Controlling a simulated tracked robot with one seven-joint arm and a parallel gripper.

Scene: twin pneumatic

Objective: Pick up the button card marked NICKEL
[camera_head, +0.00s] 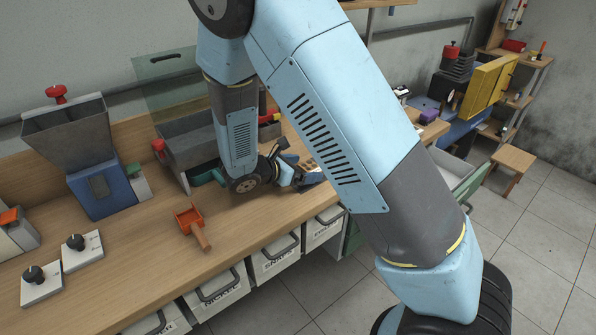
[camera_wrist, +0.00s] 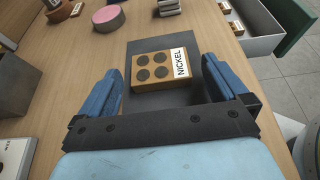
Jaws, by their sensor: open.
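The button card marked NICKEL (camera_wrist: 161,68) is a tan block with several dark round buttons and a white label at its right end. In the wrist view it lies on a dark grey mat (camera_wrist: 147,46) on the wooden bench. My gripper (camera_wrist: 165,80) is open, with one blue finger to the left of the card and one to the right, and clear space shows between card and fingers. In the head view my gripper (camera_head: 291,176) is low over the bench, and the card there is mostly hidden by my arm.
In the wrist view a pink disc (camera_wrist: 109,18) and several small blocks lie beyond the mat. An open drawer (camera_wrist: 262,40) is at the right. In the head view a blue hopper machine (camera_head: 101,190) and an orange scoop (camera_head: 190,219) stand on the bench left of my gripper.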

